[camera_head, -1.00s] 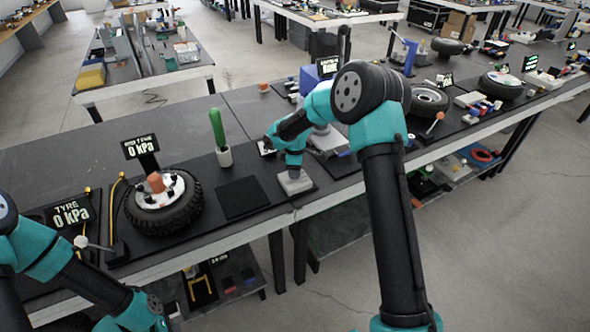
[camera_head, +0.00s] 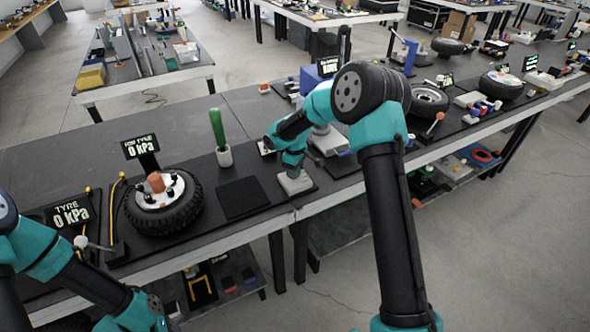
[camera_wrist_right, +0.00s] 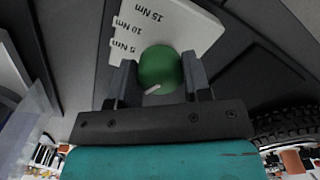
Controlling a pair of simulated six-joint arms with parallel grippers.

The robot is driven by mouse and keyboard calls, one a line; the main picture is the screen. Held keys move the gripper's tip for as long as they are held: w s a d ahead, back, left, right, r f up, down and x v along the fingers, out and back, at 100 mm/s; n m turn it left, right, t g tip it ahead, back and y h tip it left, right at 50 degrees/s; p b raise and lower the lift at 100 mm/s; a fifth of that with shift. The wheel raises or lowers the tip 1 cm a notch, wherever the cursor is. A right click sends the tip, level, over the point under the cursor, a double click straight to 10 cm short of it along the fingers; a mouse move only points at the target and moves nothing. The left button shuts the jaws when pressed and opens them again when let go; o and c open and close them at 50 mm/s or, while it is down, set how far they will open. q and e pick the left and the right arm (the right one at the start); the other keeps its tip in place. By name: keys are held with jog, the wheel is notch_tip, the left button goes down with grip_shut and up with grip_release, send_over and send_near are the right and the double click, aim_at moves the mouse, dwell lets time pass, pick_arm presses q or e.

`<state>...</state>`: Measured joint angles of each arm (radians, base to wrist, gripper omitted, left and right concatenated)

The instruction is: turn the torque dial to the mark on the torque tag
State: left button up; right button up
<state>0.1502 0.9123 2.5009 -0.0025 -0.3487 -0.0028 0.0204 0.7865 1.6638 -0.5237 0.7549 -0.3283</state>
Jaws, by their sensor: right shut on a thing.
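The torque dial is a round green knob (camera_wrist_right: 158,68) with a white pointer, on a pale plate marked 5 Nm, 10 Nm and 15 Nm (camera_wrist_right: 178,25). My right gripper (camera_wrist_right: 158,80) is shut on the knob, one finger on each side. The pointer shows at the knob's lower left in the right wrist view and does not visibly line up with a printed mark. In the head view my right gripper (camera_head: 293,170) is over the pale plate (camera_head: 295,184) and hides the knob. I cannot make out the torque tag's text. My left gripper is not seen.
A tyre (camera_head: 163,203) with a 0 kPa display (camera_head: 140,147) lies left on the bench. A grey device (camera_head: 330,142) stands behind my right gripper.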

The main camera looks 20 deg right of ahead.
jog(key=m, duration=0.4)
jog(key=shift+m, duration=0.3)
jog(key=m, duration=0.5)
dwell(0.4)
jog(key=o, duration=0.9)
jog(key=shift+r, duration=0.1)
notch_tip(320, 180, up, 17)
